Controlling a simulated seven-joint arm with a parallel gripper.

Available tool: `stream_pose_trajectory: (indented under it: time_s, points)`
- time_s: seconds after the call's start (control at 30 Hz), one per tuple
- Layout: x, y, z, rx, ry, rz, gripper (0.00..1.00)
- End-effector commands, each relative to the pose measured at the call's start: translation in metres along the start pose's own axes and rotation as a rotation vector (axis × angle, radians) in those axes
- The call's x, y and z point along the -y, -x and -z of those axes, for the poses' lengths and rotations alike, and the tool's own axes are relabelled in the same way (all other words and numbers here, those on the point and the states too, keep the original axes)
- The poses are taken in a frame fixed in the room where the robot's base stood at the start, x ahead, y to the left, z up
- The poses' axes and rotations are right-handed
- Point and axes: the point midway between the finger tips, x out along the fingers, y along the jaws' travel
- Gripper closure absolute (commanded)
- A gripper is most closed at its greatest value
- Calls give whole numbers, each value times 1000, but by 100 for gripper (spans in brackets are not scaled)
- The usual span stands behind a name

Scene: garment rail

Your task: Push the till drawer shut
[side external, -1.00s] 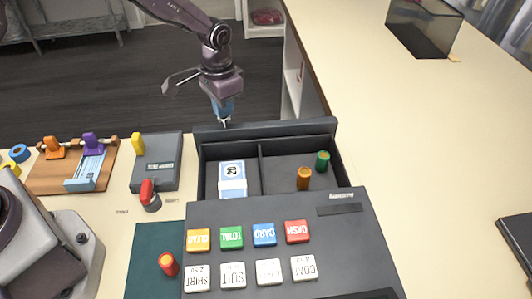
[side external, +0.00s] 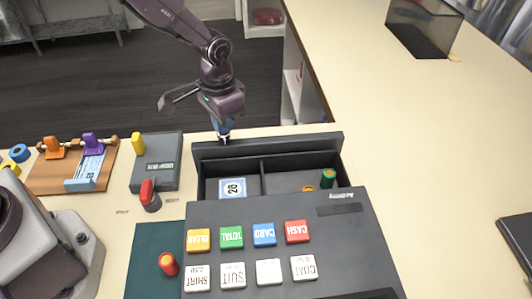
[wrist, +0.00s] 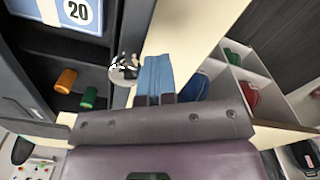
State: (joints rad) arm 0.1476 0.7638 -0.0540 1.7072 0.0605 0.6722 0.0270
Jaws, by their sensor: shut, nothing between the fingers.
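The till drawer (side external: 268,148) sticks out partly from the back of the dark till (side external: 340,230). A blue-and-white note (side external: 233,188) marked 20 lies in its left compartment. An orange roll (side external: 308,188) and a green roll (side external: 328,178) are in the right one. My gripper (side external: 223,136) is shut and empty, pointing down at the outer side of the drawer's front panel, left of its middle. In the wrist view its blue fingers (wrist: 155,80) are beside the panel and a round metal lock (wrist: 124,70). I cannot tell whether they touch it.
A grey card terminal (side external: 157,163) with a red-handled piece (side external: 149,195) stands left of the till. A wooden board (side external: 75,165) with coloured clips lies further left. A clear-sided box (side external: 424,28) stands at the far right. The counter right of the till is mostly clear.

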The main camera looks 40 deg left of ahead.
Motion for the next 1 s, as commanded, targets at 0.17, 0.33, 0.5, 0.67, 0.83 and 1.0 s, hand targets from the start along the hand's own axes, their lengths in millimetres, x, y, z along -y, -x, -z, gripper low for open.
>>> stream_pose_trajectory:
  time_s: [0.17, 0.33, 0.5, 0.67, 0.83, 1.0]
  points:
    - [-13, 0, -6, 0, -4, -2, 100]
    - [-24, 0, -12, 0, -4, -2, 100]
    - [-34, 0, -18, 0, -3, -2, 100]
    - [-43, 0, -24, 1, -3, -2, 100]
    - [-54, 0, -30, 1, -4, -2, 100]
    - [-64, 0, -36, 0, -4, -2, 100]
